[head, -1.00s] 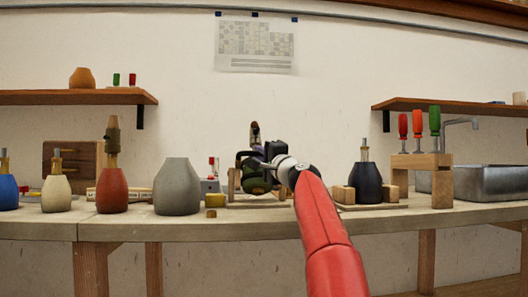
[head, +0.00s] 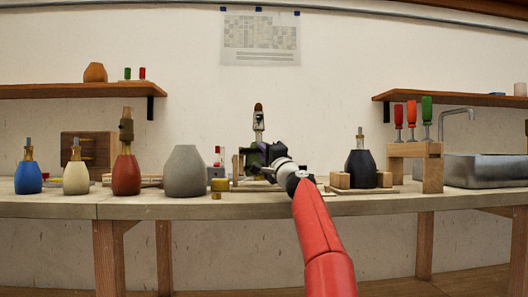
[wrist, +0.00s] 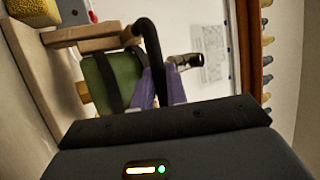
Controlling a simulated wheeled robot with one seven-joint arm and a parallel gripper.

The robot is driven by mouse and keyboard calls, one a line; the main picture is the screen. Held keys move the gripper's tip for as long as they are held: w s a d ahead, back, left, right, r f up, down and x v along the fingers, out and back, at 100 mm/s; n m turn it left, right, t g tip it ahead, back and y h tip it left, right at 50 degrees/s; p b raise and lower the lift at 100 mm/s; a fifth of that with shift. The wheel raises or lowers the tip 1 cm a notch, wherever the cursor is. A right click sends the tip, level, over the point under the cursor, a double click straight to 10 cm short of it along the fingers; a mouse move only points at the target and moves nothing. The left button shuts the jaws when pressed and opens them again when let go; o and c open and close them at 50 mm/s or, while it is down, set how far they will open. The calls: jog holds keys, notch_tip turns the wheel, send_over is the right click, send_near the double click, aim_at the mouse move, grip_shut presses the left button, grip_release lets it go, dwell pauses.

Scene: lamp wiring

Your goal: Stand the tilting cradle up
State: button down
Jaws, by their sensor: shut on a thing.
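The tilting cradle (head: 239,168) stands on the bench at the middle of the head view. It has wooden sides and holds a green lamp body (wrist: 125,82), with dark bands across it in the wrist view. In the head view, the lamp's metal neck (head: 258,124) rises close to upright, with a brown tip on top. My gripper (head: 266,156) reaches in from the front right and is shut on the cradle. Purple parts and a dark curved bar show at the grip in the wrist view.
A grey vase-shaped body (head: 185,172) and a small yellow block (head: 219,185) stand to the left. A dark lamp body (head: 360,169) sits between wooden blocks to the right. A wooden rack of screwdrivers (head: 433,167) and a metal sink (head: 486,170) lie farther right.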

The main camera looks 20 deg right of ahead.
jog(key=shift+w+f, duration=0.3)
jog(key=shift+f, duration=0.2)
jog(key=c, duration=1.5)
grip_release()
jog(key=shift+d, duration=0.1)
jog(key=shift+o, duration=0.5)
jog(key=shift+r, duration=0.15)
jog(key=shift+s, duration=0.1)
jog(key=s+d+f+b, duration=0.2)
jog(key=s, duration=1.4)
jog(key=shift+s+d, duration=0.15)
jog(key=shift+d, duration=0.05)
jog(key=shift+c, duration=0.2)
